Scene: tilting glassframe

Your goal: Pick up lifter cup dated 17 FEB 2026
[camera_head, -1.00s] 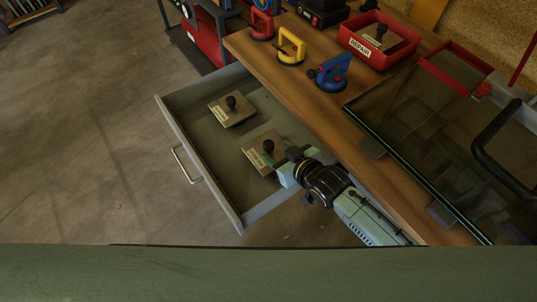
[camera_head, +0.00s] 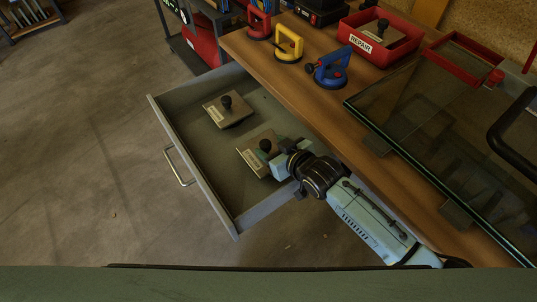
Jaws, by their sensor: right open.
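Two flat lifter cups with black knobs and pale labels lie in the open drawer. The far cup (camera_head: 229,111) lies near the middle of the drawer. The near cup (camera_head: 251,159) lies closer to the drawer's right end, partly hidden by my right gripper. Their label writing is too small to read. My right gripper (camera_head: 274,155) is open, right beside the near cup's knob; I cannot tell whether it touches or surrounds the knob. A third such cup (camera_head: 382,36) sits in the red tray marked REPAIR (camera_head: 359,43) on the bench. My left gripper is out of view.
The grey drawer (camera_head: 190,159) is pulled out from the wooden bench (camera_head: 304,92). Red (camera_head: 259,23), yellow (camera_head: 289,43) and blue (camera_head: 330,68) suction handles stand along the bench edge. A glass pane (camera_head: 431,129) lies on the bench at right.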

